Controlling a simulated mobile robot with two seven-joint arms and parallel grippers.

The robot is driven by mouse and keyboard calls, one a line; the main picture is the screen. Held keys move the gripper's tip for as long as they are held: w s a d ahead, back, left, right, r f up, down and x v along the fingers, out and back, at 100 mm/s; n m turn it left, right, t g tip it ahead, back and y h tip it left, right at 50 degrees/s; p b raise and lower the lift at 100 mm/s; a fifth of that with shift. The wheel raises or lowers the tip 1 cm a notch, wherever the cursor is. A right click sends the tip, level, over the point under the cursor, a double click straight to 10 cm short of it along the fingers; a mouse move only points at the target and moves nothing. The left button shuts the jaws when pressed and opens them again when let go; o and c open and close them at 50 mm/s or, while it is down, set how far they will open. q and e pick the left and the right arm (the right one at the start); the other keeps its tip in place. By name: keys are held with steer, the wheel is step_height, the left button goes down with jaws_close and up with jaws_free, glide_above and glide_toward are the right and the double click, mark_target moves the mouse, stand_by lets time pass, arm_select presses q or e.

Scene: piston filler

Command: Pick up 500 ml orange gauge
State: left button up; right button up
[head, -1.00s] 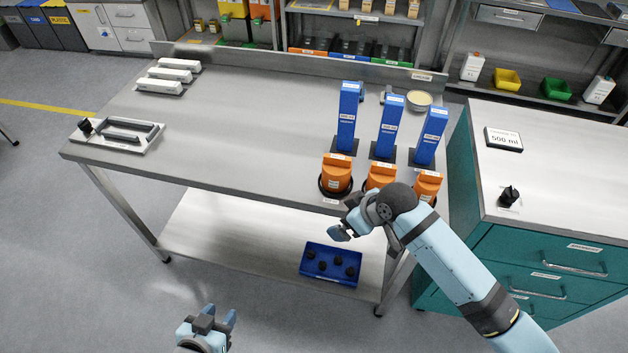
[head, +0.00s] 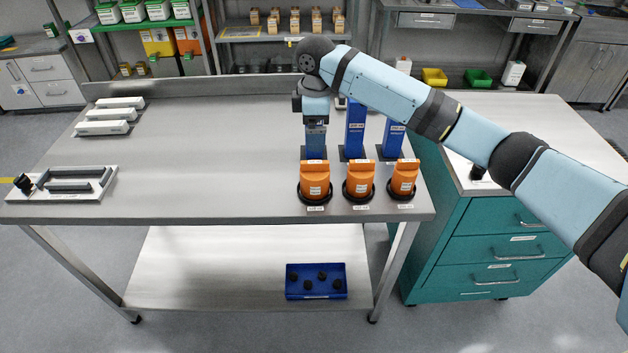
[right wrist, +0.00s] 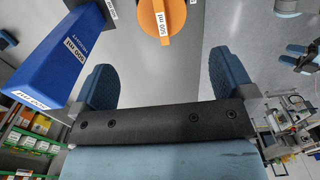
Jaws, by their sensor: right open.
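The 500 ml orange gauge (right wrist: 160,20) shows in the right wrist view, its label readable, beyond and between my fingertips. It appears to be the leftmost of three orange gauges (head: 314,183) in the head view, each in a dark ring at the table's front right. My right gripper (right wrist: 157,80) is open and empty. In the head view my right gripper (head: 316,140) hangs pointing down, overlapping the left blue tower (head: 316,152) behind the leftmost gauge. A blue 500 ml tower (right wrist: 60,55) stands beside my finger in the wrist view. My left gripper (right wrist: 302,57) appears small there, fingers apart.
Two more blue towers (head: 355,128) stand behind the other gauges. White blocks (head: 105,115) and a plate with dark handles (head: 65,183) are at the table's left. A blue bin (head: 316,282) sits on the lower shelf. A teal cabinet (head: 480,245) stands right. The table's middle is clear.

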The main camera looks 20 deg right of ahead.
mark_target(315, 170)
step_height(315, 170, down, 8)
steer(key=shift+w+a+r, duration=0.1)
steer(key=shift+w, duration=0.05)
steer(key=shift+s+f, duration=0.15)
steer(key=shift+f, duration=1.25)
steer(key=shift+s+f, duration=0.1)
steer(key=shift+f, duration=1.25)
steer(key=shift+c, duration=0.2)
steer(key=c, duration=0.9)
